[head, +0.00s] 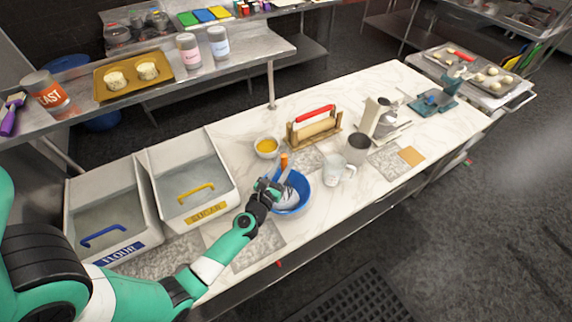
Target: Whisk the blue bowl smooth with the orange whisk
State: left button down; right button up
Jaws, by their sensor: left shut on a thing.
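The blue bowl (303,204) stands on the marble counter in the middle of the head view. My left gripper (277,184) is over the bowl's left side, shut on the orange whisk (284,160). The whisk's orange handle end sticks up above the gripper. Its wire head appears to be down in the bowl, partly hidden by the gripper. The bowl's contents are hard to make out. My right gripper is not in view.
Left of the bowl are the flour bin (70,215) and sugar bin (228,172). A small bowl with yellow contents (266,154) stands behind it, a clear jug (333,175) close on its right. A rolling pin on a rack (314,129) stands farther back.

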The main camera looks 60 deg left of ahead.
aim_at(284, 156)
pick_arm(q)
notch_tip(284, 156, up, 8)
jog(key=p, duration=0.8)
jog(key=shift+r, duration=0.1)
dwell(0.9)
notch_tip(284, 156, up, 5)
jog(key=p, duration=0.5)
jog(key=shift+r, duration=0.1)
